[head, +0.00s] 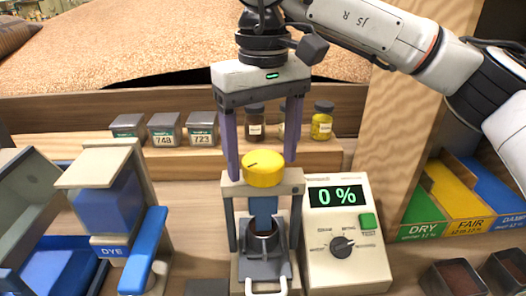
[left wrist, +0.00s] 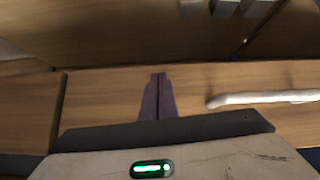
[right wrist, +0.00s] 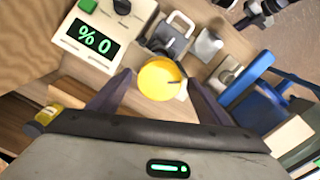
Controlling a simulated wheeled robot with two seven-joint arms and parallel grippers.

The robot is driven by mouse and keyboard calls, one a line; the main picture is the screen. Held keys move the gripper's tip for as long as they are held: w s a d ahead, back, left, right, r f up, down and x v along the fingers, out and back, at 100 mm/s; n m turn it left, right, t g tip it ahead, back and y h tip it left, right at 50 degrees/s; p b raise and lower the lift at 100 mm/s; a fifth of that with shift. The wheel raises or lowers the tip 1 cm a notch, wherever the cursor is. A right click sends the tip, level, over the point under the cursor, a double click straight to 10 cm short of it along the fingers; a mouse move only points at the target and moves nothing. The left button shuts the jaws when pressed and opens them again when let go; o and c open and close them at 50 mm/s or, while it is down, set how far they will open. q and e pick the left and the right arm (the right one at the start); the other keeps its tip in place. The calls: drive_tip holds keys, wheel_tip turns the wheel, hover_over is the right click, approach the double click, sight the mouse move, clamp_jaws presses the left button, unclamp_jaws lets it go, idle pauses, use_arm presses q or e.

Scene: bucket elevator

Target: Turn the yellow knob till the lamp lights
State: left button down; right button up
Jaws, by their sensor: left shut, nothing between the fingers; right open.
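The yellow knob (head: 264,169) sits on top of a grey press frame (head: 236,189), with a short dark mark on its top. In the head view my right gripper (head: 262,160) points down from above, open, with one finger on each side of the knob. In the right wrist view the knob (right wrist: 159,79) lies between the spread fingertips, with a gap to each. The display box (head: 345,240) beside the press reads 0 %. I cannot make out a lit lamp. My left gripper (left wrist: 158,82) is shut and empty, seen only in its wrist view.
The blue-handled dye device (head: 100,215) stands to the left. Small jars (head: 321,122) and labelled tins (head: 165,130) line the shelf behind. Coloured bins (head: 425,212) and dark sample cups (head: 455,280) are at the right. A heap of grain (head: 150,50) fills the back.

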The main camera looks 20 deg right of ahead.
drive_tip(key=c, duration=0.9)
use_arm(q)
drive_tip(key=shift+s+f, duration=0.2)
drive_tip(key=shift+s, duration=0.05)
use_arm(e)
drive_tip(key=shift+c, duration=0.8)
